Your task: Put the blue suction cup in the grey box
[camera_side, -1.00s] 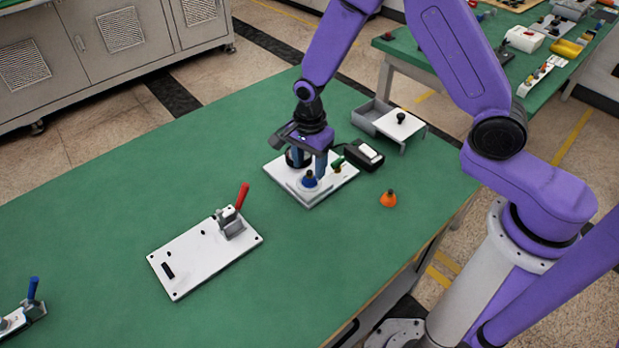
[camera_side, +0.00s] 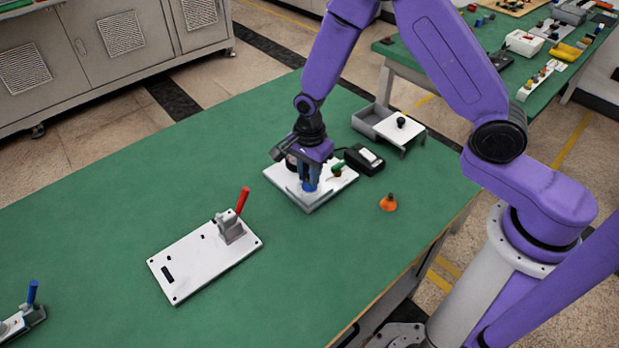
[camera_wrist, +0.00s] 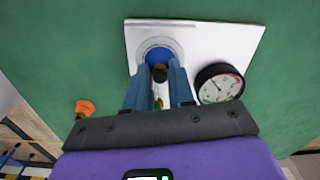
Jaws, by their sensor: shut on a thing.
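The blue suction cup (camera_side: 310,187) sits on the white plate (camera_side: 315,204) of a small fixture on the green table. The wrist view shows the cup as a blue disc (camera_wrist: 157,55) inside a pale ring, with a dark stem. My gripper (camera_side: 309,183) points down over the cup and is shut on its stem; the fingers (camera_wrist: 160,76) stand on both sides of it. The fingers partly hide the cup. The grey box (camera_side: 361,126) stands behind and to the right of the fixture. Its left part is open, and a white lid with a black knob (camera_side: 402,121) covers its right part.
A round gauge (camera_wrist: 219,84) stands on the fixture plate beside my gripper. A black device (camera_side: 364,159) and an orange cone (camera_side: 388,202) are to its right. A white board with a red-handled clamp (camera_side: 205,258) lies front left. The table's left middle is bare.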

